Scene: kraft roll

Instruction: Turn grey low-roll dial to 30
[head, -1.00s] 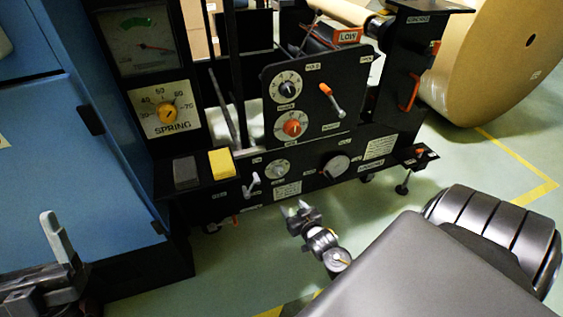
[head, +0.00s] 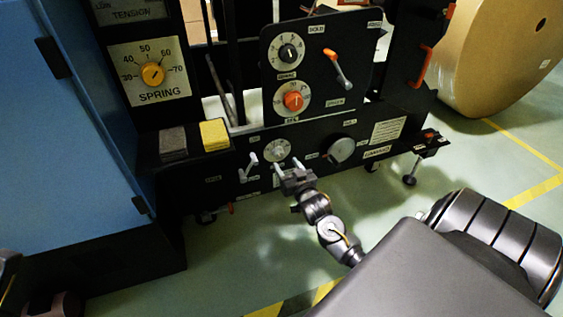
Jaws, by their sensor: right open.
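The grey low-roll dial (head: 278,150) is a small grey knob on a pale round scale, low on the black machine panel. Its numbers are too small to read. My right gripper (head: 287,166) is open and empty, with its fingertips just below the dial in the picture. I cannot tell how far its tips stand from the panel, and no contact shows. My left gripper's jaws are out of view; only dark parts of my left arm show at the lower left edge.
Left stand a yellow pad (head: 214,134) and the yellow SPRING dial (head: 152,74). The floor in front is open.

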